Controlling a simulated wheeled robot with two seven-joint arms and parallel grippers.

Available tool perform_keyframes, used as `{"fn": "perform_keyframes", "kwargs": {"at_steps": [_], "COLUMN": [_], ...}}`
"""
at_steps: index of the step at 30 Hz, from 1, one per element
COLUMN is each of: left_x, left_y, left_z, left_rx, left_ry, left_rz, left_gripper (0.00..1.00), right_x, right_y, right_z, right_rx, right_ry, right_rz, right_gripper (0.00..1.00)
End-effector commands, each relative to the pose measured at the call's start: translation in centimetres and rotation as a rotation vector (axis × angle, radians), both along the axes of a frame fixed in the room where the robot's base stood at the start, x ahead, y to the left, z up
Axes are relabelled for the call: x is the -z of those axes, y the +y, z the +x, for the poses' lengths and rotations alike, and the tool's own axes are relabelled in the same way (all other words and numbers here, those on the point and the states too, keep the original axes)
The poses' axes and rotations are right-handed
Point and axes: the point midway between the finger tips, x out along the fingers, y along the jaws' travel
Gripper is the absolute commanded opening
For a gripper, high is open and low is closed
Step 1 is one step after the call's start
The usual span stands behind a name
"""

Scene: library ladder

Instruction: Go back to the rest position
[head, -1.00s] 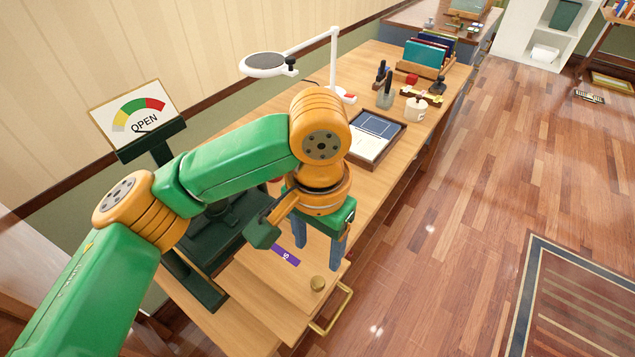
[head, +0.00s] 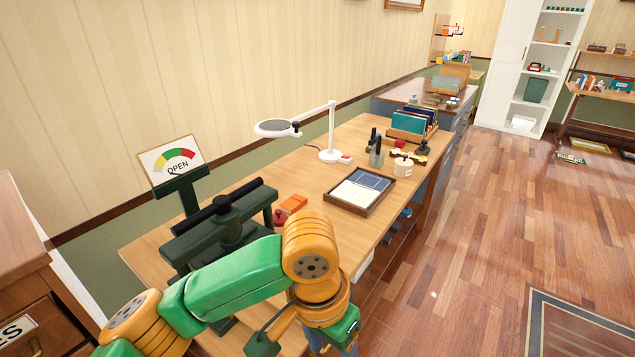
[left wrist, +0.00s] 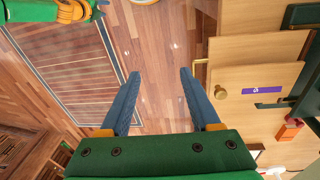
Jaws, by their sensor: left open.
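My left arm comes in from the lower left of the head view, and its gripper (head: 325,345) is mostly cut off by the bottom edge there. In the left wrist view the two blue fingers of my left gripper (left wrist: 160,75) are spread apart with nothing between them. Wooden floor shows between and beyond them.
A gauge sign (head: 172,160) stands behind the press. A dark wooden cabinet (head: 35,270) is at left.

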Motion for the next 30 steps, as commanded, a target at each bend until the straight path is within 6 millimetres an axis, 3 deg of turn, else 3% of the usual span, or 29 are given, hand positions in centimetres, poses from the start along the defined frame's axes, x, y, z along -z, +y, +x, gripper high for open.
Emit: {"fn": "perform_keyframes", "kwargs": {"at_steps": [10, 15, 17, 23, 30], "left_x": [4.5, 7.9, 9.6, 14.7, 18.3], "left_y": [-2.7, -2.1, -0.7, 6.3, 15.5], "left_z": [-1.0, -1.0, -1.0, -2.5, -7.1], "left_rx": [0.008, -0.12, -0.196, -0.407, -0.526], "left_ry": [-0.002, -0.06, -0.095, -0.201, -0.266], "left_rz": [-0.29, -0.44, -0.46, -0.351, -0.081], "left_gripper": [0.63, 0.63, 0.63, 0.63, 0.63], "right_x": [0.0, 0.0, 0.0, 0.0, 0.0], "right_y": [0.0, -0.1, -0.1, -0.1, -0.1], "right_z": [0.2, 0.1, 0.1, 0.1, 0.0], "right_rx": [0.0, 0.0, 0.0, 0.0, 0.0], "right_ry": [-0.004, -0.003, -0.002, -0.001, 0.001], "right_rz": [0.0, -0.001, -0.002, -0.002, -0.002], "right_gripper": [0.5, 0.5, 0.5, 0.5, 0.5]}}
